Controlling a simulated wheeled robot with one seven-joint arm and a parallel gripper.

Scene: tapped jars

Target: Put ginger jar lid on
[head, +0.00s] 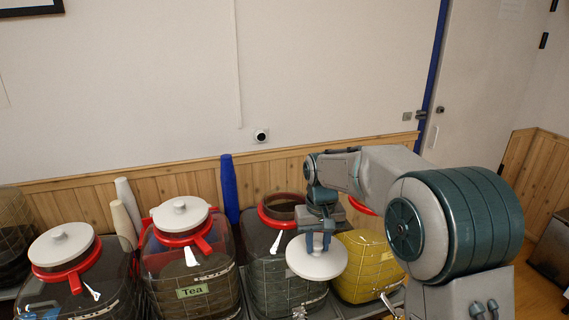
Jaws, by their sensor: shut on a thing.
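My gripper (318,241) points down and is shut on a round white lid (316,264), probably by its knob. The lid is held level in front of a dark greenish glass jar (268,268) and the yellow jar (366,262), and overlaps both in the picture. The greenish jar's red-rimmed mouth (268,222) is open, behind and left of the lid. The yellow jar's top is mostly hidden by my arm; only a bit of its red rim shows. No ginger label is readable, so I cannot tell which jar is ginger.
A jar labelled Tea (188,268) and a dark jar (78,282) at the left wear white lids. Pale cone-shaped things (124,218) and a blue upright roll (229,188) stand behind the jars, near the wood-panelled wall. The space above the jars is clear left of my arm.

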